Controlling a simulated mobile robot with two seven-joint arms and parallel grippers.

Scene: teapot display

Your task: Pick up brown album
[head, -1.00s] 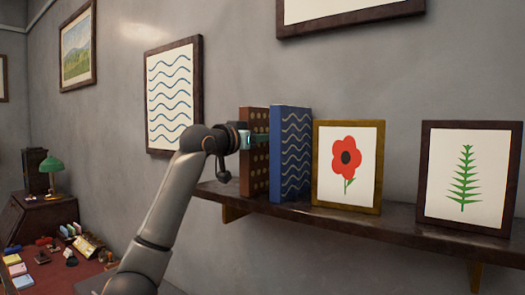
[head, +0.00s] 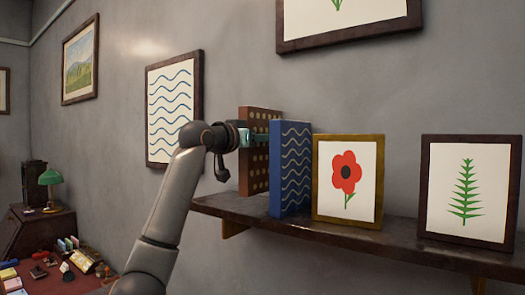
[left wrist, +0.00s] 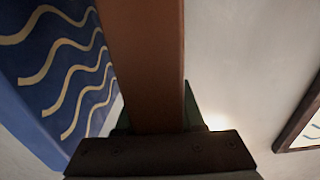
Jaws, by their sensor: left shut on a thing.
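The brown album (head: 258,165) has gold dots on its cover and is upright, just left of the blue album (head: 291,170) with wavy lines. Its top edge stands above the blue album's top, and it looks raised off the shelf. My left gripper (head: 256,138) is shut on the brown album's upper part. In the left wrist view the album's brown spine (left wrist: 145,60) runs between the fingers, with the blue album (left wrist: 55,70) at its left. My right gripper is out of view.
The wooden shelf (head: 350,241) also holds a red flower picture (head: 345,175) and a fern picture (head: 466,190). A wavy-line picture (head: 173,108) hangs on the wall behind my arm. A cluttered red-topped desk (head: 35,280) is at the lower left.

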